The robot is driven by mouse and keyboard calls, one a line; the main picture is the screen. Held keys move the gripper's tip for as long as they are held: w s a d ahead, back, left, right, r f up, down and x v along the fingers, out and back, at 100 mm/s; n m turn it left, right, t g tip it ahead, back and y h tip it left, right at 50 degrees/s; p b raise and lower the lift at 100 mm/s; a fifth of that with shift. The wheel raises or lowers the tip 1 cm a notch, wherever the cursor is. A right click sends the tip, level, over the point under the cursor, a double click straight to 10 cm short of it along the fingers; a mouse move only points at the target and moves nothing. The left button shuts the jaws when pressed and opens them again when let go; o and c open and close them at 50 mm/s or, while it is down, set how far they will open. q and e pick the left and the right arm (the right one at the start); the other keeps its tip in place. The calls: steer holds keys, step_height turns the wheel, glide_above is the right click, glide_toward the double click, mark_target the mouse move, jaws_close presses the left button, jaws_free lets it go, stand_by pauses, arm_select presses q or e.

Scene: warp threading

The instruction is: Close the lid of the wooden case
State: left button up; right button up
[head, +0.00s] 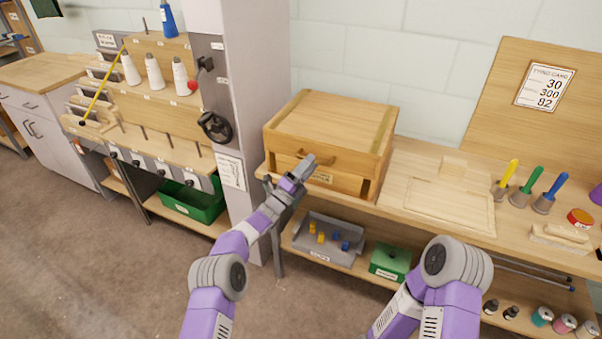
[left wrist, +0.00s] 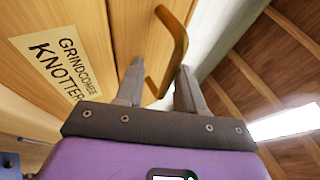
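The wooden case (head: 345,183) stands on the wooden bench. Its lid (head: 330,122) lies over the body, down or nearly down; I cannot tell whether a small gap is left. A curved wooden handle (head: 318,157) is on the front of the lid. My left gripper (head: 302,172) is at the case front, just by the handle. In the left wrist view the gripper (left wrist: 158,85) has its fingers apart, with the handle (left wrist: 176,48) reaching in between them; contact is not clear. The case's front label (left wrist: 62,65) shows beside it. My right gripper is out of view.
A wooden board (head: 448,205) lies right of the case, with colored-handled tools (head: 524,188) beyond it. A grey tray (head: 325,242) and green box (head: 390,262) sit on the shelf below. A grey column (head: 240,110) and spool rack (head: 150,95) stand left.

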arm_select(q)
steer(key=p+v, duration=0.1)
steer(key=v, duration=0.5)
steer(key=shift+s+a+r+p, duration=0.15)
steer(key=shift+s+a+p, duration=0.05)
steer(key=shift+s+p, duration=0.1)
steer(key=shift+w, duration=0.1)
steer(key=a+f+n+t+y+p, duration=0.15)
steer(key=a+f+n+y, duration=0.35)
steer(key=f+n+y, duration=0.55)
steer(key=s+a+f+n+g+y+p, duration=0.3)
steer(key=s+f+n+g, duration=0.3)
steer(key=s+f+n, duration=0.45)
steer(key=s+a+f+n+g+p, duration=0.1)
steer(key=s+n+g, duration=0.4)
steer(key=s, duration=1.1)
steer(key=s+a+f+n+g+p, duration=0.1)
steer(key=s+n+g, duration=0.4)
steer(key=s, duration=1.1)
steer(key=shift+s+f+n+y+p, duration=0.35)
steer(key=shift+n+y+p, duration=0.1)
steer(key=shift+n, duration=0.55)
steer(key=shift+g, duration=0.25)
